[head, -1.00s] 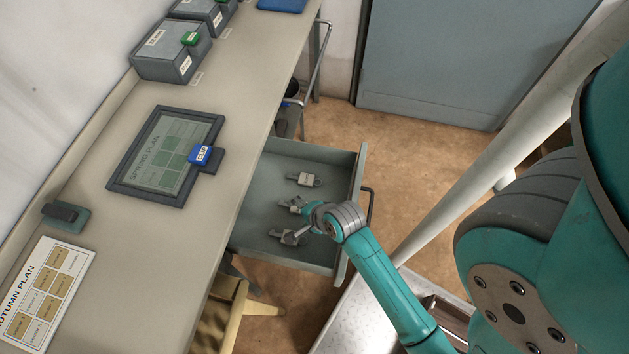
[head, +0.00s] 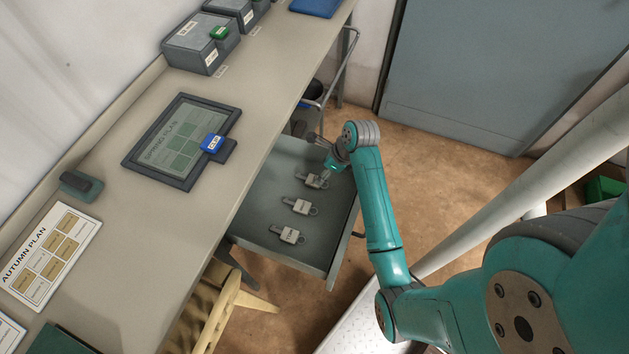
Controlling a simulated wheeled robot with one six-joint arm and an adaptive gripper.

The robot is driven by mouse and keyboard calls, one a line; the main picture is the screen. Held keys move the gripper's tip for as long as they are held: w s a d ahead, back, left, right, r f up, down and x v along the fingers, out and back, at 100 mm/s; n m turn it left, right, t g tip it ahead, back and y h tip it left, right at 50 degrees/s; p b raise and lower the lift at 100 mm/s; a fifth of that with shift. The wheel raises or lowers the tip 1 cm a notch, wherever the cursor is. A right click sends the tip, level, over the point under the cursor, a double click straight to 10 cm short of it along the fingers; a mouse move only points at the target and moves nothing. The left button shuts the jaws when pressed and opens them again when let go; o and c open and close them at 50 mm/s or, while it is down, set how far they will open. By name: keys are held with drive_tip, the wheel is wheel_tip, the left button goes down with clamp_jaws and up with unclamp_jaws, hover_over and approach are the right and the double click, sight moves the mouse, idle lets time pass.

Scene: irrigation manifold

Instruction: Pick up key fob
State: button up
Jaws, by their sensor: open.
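Three small grey key fobs lie in a row in the open drawer: a far one (head: 313,180), a middle one (head: 300,206) and a near one (head: 288,235). Each seems to have a pale tag; I cannot read them. My gripper (head: 322,150) is open above the far end of the drawer (head: 262,222), beyond the far fob and close to it in the picture. Its wrist hides part of it, and I cannot tell its height over the drawer.
The long bench (head: 190,235) runs along the left, with a framed spring plan (head: 172,142) and grey boxes (head: 200,44). A pale pipe (head: 480,220) crosses the right side. Floor is clear by the door.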

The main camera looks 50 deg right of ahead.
sight(315, 178)
drive_tip(key=shift+x, duration=3.55)
drive_tip(key=shift+a+r, duration=0.1)
drive_tip(key=c, duration=1.1)
